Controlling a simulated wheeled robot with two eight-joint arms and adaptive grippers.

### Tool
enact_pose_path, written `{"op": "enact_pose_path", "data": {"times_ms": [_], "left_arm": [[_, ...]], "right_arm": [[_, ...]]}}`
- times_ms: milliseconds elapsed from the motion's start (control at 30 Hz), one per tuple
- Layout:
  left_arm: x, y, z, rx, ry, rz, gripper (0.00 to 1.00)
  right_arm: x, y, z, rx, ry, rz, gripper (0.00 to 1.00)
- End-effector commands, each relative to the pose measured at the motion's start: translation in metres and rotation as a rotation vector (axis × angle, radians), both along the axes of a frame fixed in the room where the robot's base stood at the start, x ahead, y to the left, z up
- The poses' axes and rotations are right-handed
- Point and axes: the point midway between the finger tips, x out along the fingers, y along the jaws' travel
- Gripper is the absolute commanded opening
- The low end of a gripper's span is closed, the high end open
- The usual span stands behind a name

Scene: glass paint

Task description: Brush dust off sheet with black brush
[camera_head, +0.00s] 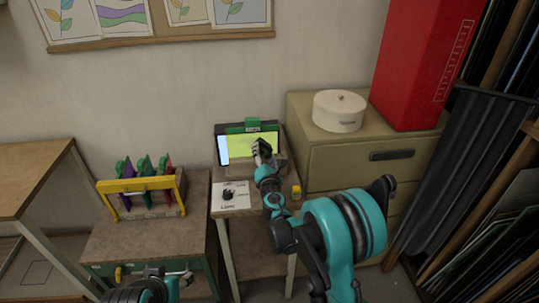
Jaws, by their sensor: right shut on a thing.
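A yellow-green sheet (234,146) with a pale blue left strip leans on a dark stand with a green clip on top, on the small wooden table. My right gripper (263,149) is in front of the sheet's right part and covers some of it. It is shut on a small dark thing, which looks like the black brush but is mostly hidden by the gripper. I cannot tell whether its bristles touch the sheet, and dust is too small to see.
A white card with a small dark object (228,194) lies at the table's front left. A yellow item (296,192) is at its right edge. A yellow rack (139,185) stands left. A cabinet (351,158) with a white round box (339,111) and red box (426,65) stands right.

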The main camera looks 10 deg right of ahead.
Motion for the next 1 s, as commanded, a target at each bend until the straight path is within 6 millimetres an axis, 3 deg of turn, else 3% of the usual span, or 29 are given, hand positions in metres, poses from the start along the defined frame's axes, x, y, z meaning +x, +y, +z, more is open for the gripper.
{"op": "enact_pose_path", "data": {"times_ms": [1000], "left_arm": [[0.000, 0.000, -0.009, 0.000, 0.000, 0.000, 0.48]], "right_arm": [[-0.001, 0.064, 0.000, 0.000, 0.000, 0.003, 0.21]]}}
